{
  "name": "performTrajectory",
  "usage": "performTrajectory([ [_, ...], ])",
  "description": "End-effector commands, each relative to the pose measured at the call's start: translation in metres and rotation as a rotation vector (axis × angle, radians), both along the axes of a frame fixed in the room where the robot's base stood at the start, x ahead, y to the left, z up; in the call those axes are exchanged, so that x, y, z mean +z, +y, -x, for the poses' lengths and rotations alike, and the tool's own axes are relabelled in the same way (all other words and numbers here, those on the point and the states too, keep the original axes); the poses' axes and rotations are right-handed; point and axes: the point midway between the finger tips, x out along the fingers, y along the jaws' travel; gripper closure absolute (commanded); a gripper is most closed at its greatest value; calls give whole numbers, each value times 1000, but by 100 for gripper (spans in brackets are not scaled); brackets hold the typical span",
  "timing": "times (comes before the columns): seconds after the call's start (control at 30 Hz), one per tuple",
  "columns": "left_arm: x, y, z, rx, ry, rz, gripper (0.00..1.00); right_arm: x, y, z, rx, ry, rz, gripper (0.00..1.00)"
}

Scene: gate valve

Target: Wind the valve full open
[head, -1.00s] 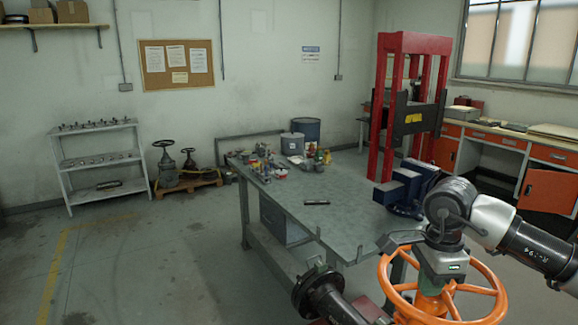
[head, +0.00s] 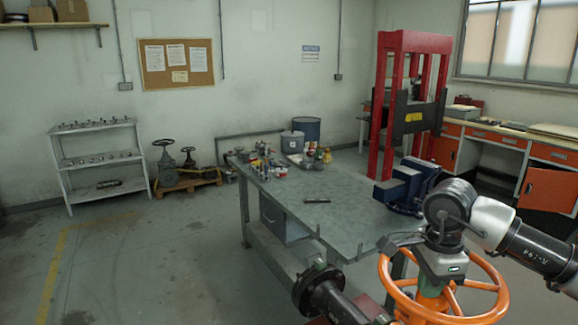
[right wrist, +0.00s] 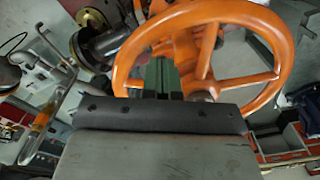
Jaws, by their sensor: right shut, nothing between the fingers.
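The valve's orange handwheel (head: 492,276) stands at the lower right of the head view, partly hidden behind my right arm and gripper. In the right wrist view, the handwheel (right wrist: 276,35) fills the upper middle, with its rim and several spokes visible. My right gripper (head: 430,298) is over the wheel, inside the rim's outline. In the right wrist view its green fingers (right wrist: 160,75) are shut with nothing between them, close to the spokes and hub. I cannot tell whether they touch a spoke. My left gripper is not in view.
A dark flanged pipe (head: 325,292) lies left of the wheel. Open floor lies to the left, before a shelf rack (head: 100,160).

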Motion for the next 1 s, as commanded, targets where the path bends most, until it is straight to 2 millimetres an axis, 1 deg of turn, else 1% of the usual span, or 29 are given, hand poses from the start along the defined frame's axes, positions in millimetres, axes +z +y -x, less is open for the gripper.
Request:
performTrajectory([
  [0.03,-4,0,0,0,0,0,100,-5,0,0,0,0,0,100],
  [0.73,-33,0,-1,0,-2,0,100,-44,1,2,4,9,2,100],
  [1.0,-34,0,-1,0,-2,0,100,-47,2,2,8,12,2,100],
])
